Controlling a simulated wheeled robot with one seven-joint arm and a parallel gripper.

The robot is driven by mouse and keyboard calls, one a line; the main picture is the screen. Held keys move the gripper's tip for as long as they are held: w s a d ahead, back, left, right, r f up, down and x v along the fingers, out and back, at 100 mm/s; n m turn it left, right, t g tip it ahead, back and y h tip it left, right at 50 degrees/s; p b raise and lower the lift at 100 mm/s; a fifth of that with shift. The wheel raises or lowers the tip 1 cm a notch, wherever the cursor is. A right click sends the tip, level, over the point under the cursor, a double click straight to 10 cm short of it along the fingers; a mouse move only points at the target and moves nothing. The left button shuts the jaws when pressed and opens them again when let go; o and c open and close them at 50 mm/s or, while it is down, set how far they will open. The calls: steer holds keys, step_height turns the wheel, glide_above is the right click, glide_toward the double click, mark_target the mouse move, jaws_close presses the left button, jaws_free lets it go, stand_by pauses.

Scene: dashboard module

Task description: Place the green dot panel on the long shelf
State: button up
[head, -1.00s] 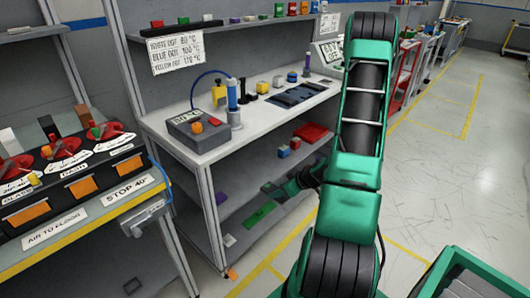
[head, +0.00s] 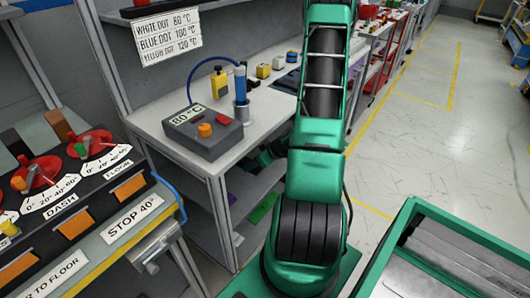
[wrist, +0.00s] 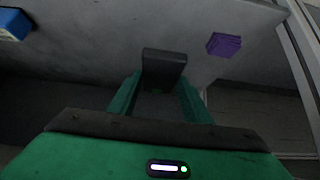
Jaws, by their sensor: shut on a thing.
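My gripper (wrist: 162,85) shows in the wrist view, its two green fingers closed on a dark grey block-like thing (wrist: 163,62) at their tips. No green dot shows on the face turned to me, so I cannot tell if it is the green dot panel. The gripper is close to a grey shelf surface (wrist: 100,55). Shelves (head: 245,190) show below the worktop; I cannot tell which is the long shelf. A flat green piece (head: 263,208) lies low among them, partly hidden.
A purple block (wrist: 224,44) and a blue box (wrist: 14,24) lie near the gripper. A shelf post (wrist: 300,50) stands at right. The worktop carries a grey control box (head: 201,130). A control bench (head: 120,225) stands at left, and a green-rimmed tray (head: 405,215) at lower right.

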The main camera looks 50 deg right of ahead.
steer(key=w+d+f, duration=0.1)
steer(key=d+f, duration=0.1)
steer(key=d, duration=0.1)
steer(key=w+d+f, duration=0.1)
steer(key=d+f, duration=0.1)
steer(key=d, duration=0.2)
steer(key=w+d+f, duration=0.1)
steer(key=d+f, duration=0.1)
steer(key=d, duration=0.1)
steer(key=shift+w+d+f, duration=0.2)
steer(key=shift+w+d, duration=0.1)
steer(key=shift+w, duration=0.1)
steer(key=shift+f, duration=2.05)
steer(key=o, duration=1.4)
steer(key=v, duration=1.2)
